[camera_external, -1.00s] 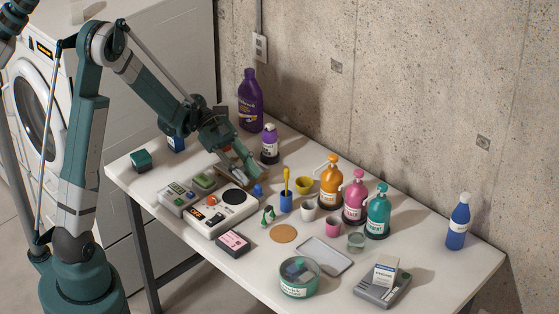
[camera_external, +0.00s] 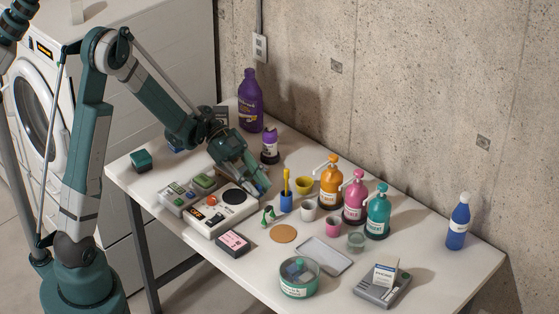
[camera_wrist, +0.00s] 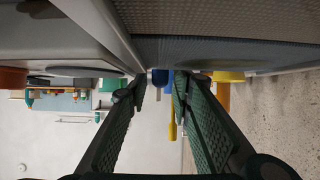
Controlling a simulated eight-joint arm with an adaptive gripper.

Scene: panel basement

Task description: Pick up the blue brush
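A small blue object (camera_wrist: 158,77), which may be the brush, shows between my fingertips in the wrist view. My gripper (camera_wrist: 157,90) is open there, with a gap between its two green fingers, and I see no clear contact. In the external view my gripper (camera_external: 262,190) is low over the right end of the white device, and it largely covers that small blue object. The yellow stick (camera_wrist: 172,120) shows beyond the fingers in the wrist view, which looks upside down.
The white device (camera_external: 210,222) with a dark round plate lies under and left of my gripper. A purple-capped bottle (camera_external: 270,148), a yellow cup (camera_external: 304,185) and an orange pump bottle (camera_external: 331,183) stand nearby. Small green trees (camera_external: 268,215) are in front. The table's right front is partly clear.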

